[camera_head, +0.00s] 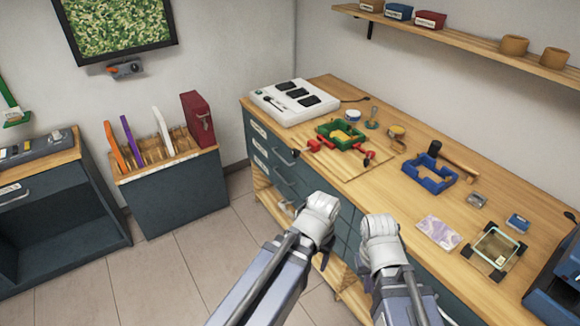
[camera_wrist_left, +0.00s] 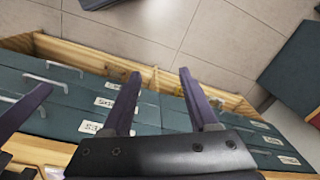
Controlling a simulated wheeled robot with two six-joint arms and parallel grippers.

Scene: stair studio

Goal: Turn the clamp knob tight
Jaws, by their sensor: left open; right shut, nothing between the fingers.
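Red clamps hold a green frame (camera_head: 342,134) on a wooden board at the far-left part of the workbench. Red clamp knobs show at its left (camera_head: 313,146) and its front right (camera_head: 369,154); I cannot tell how tight either is. My left gripper (camera_wrist_left: 160,74) is open and empty in the left wrist view, in front of the drawers. My right gripper (camera_wrist_left: 42,90) is shut and empty at the left edge of the wrist view. Both are well apart from the clamps.
A white charger box (camera_head: 294,101) stands behind the clamps. A blue holder (camera_head: 430,174), a cloth (camera_head: 438,232) and a glass-topped frame (camera_head: 494,248) lie to the right. The bench front near the clamps is mostly clear. A rack (camera_head: 167,160) stands left across the floor.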

